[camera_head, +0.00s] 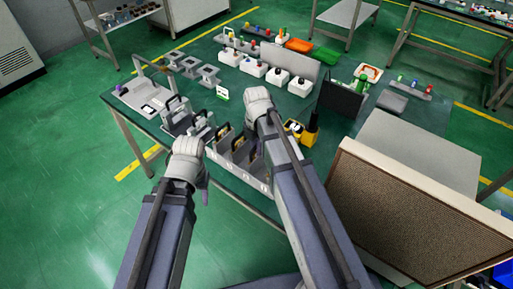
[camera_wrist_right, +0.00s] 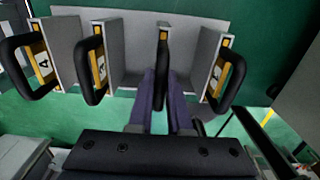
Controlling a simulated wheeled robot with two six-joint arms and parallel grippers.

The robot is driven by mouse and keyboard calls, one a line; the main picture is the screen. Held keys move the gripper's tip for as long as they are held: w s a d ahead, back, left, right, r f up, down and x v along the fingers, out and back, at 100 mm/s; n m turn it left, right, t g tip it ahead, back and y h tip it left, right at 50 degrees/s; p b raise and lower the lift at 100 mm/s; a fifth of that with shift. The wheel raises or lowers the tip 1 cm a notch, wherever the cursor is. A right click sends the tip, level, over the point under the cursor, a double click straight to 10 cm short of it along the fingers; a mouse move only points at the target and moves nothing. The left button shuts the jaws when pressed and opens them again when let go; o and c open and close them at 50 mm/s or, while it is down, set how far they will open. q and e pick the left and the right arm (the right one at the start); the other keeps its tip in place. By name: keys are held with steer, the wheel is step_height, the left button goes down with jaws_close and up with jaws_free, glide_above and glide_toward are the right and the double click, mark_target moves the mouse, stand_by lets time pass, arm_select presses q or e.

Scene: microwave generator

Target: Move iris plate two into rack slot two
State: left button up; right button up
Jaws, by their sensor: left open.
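The rack (camera_head: 238,178) is a grey row of slots along the table's near edge. In the right wrist view, black-handled plates with yellow labels stand in it: two at left (camera_wrist_right: 41,62) (camera_wrist_right: 99,65) and one at right (camera_wrist_right: 217,77). Between them an edge-on iris plate (camera_wrist_right: 163,38) with a black handle is in line with my right gripper (camera_wrist_right: 163,88). Its purple fingers close on both sides of that handle. The plate's number is hidden, and I cannot tell how deep it sits. My left gripper (camera_head: 204,188) is open and empty, left of the rack at the table edge.
More black-handled parts (camera_head: 186,118) stand left of the rack. A small green-and-white sign (camera_head: 222,93) and white boxes (camera_head: 277,76) lie beyond. A yellow tool (camera_head: 294,128) is right of my right arm. A large brown-faced panel (camera_head: 400,215) fills the right foreground.

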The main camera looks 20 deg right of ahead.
steer(key=o, duration=0.5)
step_height(320, 180, up, 8)
steer(key=p, duration=0.8)
steer(key=shift+f, duration=0.1)
steer(key=s+a+m, duration=0.3)
steer(key=s+m, duration=0.1)
steer(key=m, duration=0.3)
steer(key=s+a+m, duration=0.4)
steer(key=s+m, duration=0.1)
steer(key=m, duration=0.2)
steer(key=s+a+m+h, duration=0.1)
steer(key=s+a+m, duration=0.2)
steer(key=s+m, duration=0.2)
steer(key=shift+s+a+m, duration=0.1)
steer(key=shift+a+m, duration=0.1)
steer(key=shift+m, duration=1.2)
